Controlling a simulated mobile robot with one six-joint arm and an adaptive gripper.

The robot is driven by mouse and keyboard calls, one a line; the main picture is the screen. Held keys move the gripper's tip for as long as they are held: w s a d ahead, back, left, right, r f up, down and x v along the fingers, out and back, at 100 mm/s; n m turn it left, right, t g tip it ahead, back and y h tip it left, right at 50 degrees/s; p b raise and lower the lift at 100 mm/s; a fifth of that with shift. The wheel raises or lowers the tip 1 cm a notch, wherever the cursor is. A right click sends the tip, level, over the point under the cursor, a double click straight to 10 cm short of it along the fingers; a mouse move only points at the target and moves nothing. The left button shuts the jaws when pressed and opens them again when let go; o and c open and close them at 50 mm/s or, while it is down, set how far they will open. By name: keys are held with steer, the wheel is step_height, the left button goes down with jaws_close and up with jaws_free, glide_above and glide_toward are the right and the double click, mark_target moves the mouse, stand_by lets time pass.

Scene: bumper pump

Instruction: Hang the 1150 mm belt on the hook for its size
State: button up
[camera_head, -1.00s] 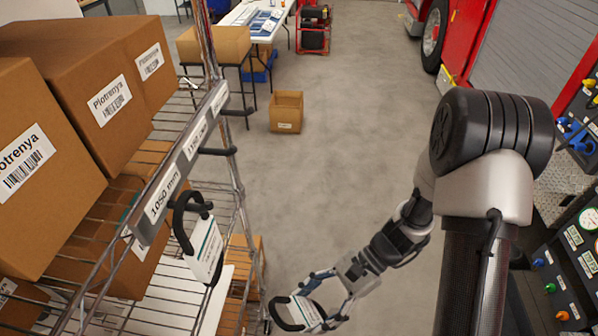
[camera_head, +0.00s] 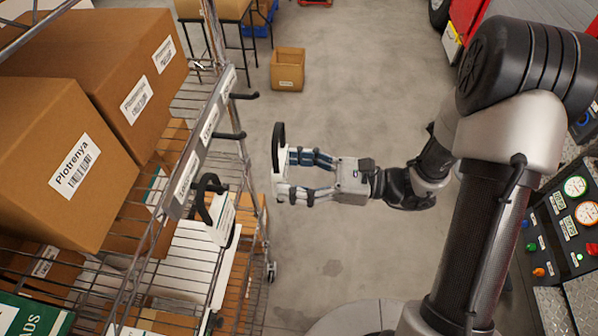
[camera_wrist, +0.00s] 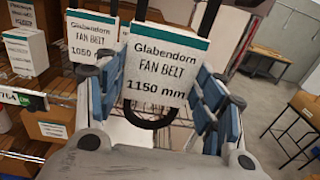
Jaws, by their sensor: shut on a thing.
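My gripper (camera_head: 286,174) is shut on the 1150 mm belt (camera_head: 278,147), a black loop with a white and green card. In the wrist view the card (camera_wrist: 155,72) reads "Glabendorn FAN BELT 1150 mm" between the blue finger pads. In the head view it is held upright, right of the shelf rail and apart from it. A 1050 mm belt (camera_head: 221,215) hangs on the nearest hook; its card also shows in the wrist view (camera_wrist: 92,42). The middle hook (camera_head: 231,135) and far hook (camera_head: 246,96) are bare. Their rail labels (camera_head: 209,125) are too small to read.
The wire shelf holds large cardboard boxes (camera_head: 75,165) at the left. A small open carton (camera_head: 288,69) stands on the floor beyond. A control panel (camera_head: 562,225) and red vehicle are at the right. The floor between shelf and arm is clear.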

steer(key=a+f+b, duration=0.1)
steer(key=a, duration=0.8)
steer(key=shift+w+a+f, duration=0.3)
steer(key=shift+w+a, duration=0.05)
steer(key=shift+w, duration=0.05)
stand_by(0.5)
stand_by(0.6)
steer(key=o, duration=1.2)
steer(key=shift+d, duration=0.1)
steer(key=d, duration=0.8)
steer(key=s+d, duration=0.1)
steer(key=d, duration=0.3)
steer(key=shift+a, duration=0.1)
